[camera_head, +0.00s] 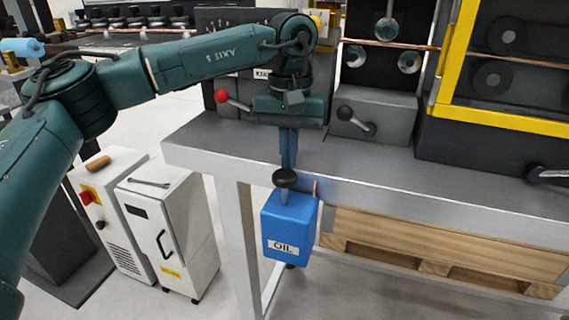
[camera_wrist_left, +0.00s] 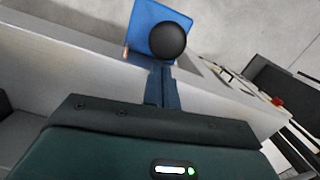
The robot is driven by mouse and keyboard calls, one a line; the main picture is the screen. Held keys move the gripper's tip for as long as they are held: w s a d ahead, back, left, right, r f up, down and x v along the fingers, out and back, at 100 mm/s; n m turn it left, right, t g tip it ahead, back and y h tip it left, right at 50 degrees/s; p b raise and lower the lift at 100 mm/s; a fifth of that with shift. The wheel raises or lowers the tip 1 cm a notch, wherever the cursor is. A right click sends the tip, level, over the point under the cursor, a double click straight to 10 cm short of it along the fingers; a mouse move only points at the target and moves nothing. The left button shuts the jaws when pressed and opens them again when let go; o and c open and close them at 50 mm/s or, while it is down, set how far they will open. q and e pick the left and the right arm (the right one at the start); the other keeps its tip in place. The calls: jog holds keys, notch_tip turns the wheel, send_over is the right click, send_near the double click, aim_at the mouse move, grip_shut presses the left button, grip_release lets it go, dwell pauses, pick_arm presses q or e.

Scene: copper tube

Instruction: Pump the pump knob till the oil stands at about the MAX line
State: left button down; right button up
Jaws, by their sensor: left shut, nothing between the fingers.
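The blue oil box (camera_head: 290,226), labelled OIL, hangs at the front edge of the grey bench. Its black round pump knob (camera_head: 285,178) stands on a short grey stem above the box top. My left gripper (camera_head: 288,164) points down just above the knob, its blue fingers shut with nothing between them. In the left wrist view the knob (camera_wrist_left: 167,40) lies just beyond the fingertips (camera_wrist_left: 161,68), in front of the blue box (camera_wrist_left: 146,20). I cannot tell whether the fingertips touch the knob. No oil level or MAX line is visible. My right gripper is not in view.
The grey bench (camera_head: 400,186) carries a red-knobbed lever (camera_head: 221,96), a black-knobbed lever (camera_head: 345,113) and a yellow-framed machine (camera_head: 500,120). A wooden pallet (camera_head: 400,243) sits below, right of the oil box. White cabinets (camera_head: 170,235) stand at the left.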

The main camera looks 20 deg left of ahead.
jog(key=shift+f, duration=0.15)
pick_arm(q)
notch_tip(320, 180, up, 13)
jog(key=w+p, duration=0.1)
jog(key=p, duration=0.1)
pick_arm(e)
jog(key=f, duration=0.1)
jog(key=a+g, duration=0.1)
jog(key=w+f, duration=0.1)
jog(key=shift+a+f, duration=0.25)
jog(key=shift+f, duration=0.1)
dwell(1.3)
